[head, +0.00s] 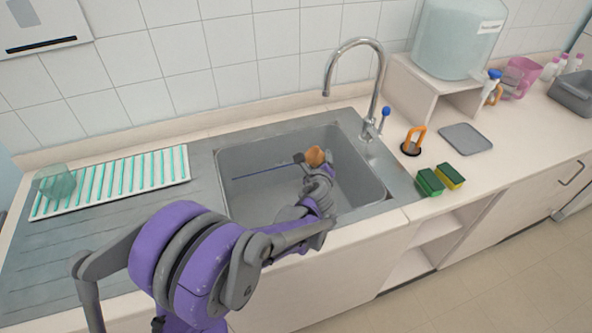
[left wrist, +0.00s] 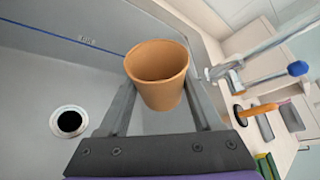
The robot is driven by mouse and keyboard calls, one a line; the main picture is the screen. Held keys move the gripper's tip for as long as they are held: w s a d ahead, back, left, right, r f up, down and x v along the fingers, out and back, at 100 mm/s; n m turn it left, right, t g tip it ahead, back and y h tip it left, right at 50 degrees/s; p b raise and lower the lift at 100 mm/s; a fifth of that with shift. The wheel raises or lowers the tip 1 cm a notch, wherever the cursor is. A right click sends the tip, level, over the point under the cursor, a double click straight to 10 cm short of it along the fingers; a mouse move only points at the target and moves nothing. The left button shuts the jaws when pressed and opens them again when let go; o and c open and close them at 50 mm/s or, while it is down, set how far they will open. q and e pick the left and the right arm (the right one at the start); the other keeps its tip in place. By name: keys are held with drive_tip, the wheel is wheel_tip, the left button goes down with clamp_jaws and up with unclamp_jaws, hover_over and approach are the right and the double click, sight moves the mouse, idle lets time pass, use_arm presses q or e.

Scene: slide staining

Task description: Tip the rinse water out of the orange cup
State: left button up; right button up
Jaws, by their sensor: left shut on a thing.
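The orange cup (head: 314,156) is inside the grey sink (head: 250,190), held by my left gripper (head: 316,168). In the left wrist view the orange cup (left wrist: 160,92) sits between the two fingers of my left gripper (left wrist: 160,88), which are shut on its sides. Its mouth and part of the bare-looking inner wall show; I see no water in it, but the bottom is hidden. The cup's exact tilt is hard to tell. The sink drain (left wrist: 70,122) lies to the left of the cup in that view. My right gripper is not in view.
A tap (head: 378,75) arches over the sink's back right. Green-yellow sponges (head: 430,182) and an orange-handled tool (head: 414,140) stand right of the sink. A striped rack (head: 120,180) with a clear beaker (head: 55,182) lies on the left drainboard.

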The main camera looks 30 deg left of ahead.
sight(316, 149)
use_arm(q)
drive_tip(key=shift+s+a+r+n+t+h+p, duration=0.1)
drive_tip(key=shift+r+n+t+h+p, duration=0.5)
drive_tip(key=shift+n, duration=0.4)
drive_tip(key=shift+a+r+n+t+h+p, duration=0.1)
drive_tip(key=shift+r+n+t+h+p, duration=0.25)
drive_tip(key=shift+r+n+p, duration=0.45)
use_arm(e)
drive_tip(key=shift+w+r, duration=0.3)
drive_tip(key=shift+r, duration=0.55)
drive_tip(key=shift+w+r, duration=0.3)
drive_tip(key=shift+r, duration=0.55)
use_arm(q)
drive_tip(key=shift+s+a+f+n+t, duration=0.15)
drive_tip(key=shift+s+a+n+t, duration=0.15)
drive_tip(key=shift+n, duration=0.2)
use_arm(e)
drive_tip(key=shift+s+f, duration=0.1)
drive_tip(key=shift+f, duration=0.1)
use_arm(q)
drive_tip(key=shift+a+b, duration=0.15)
drive_tip(key=shift+b, duration=0.3)
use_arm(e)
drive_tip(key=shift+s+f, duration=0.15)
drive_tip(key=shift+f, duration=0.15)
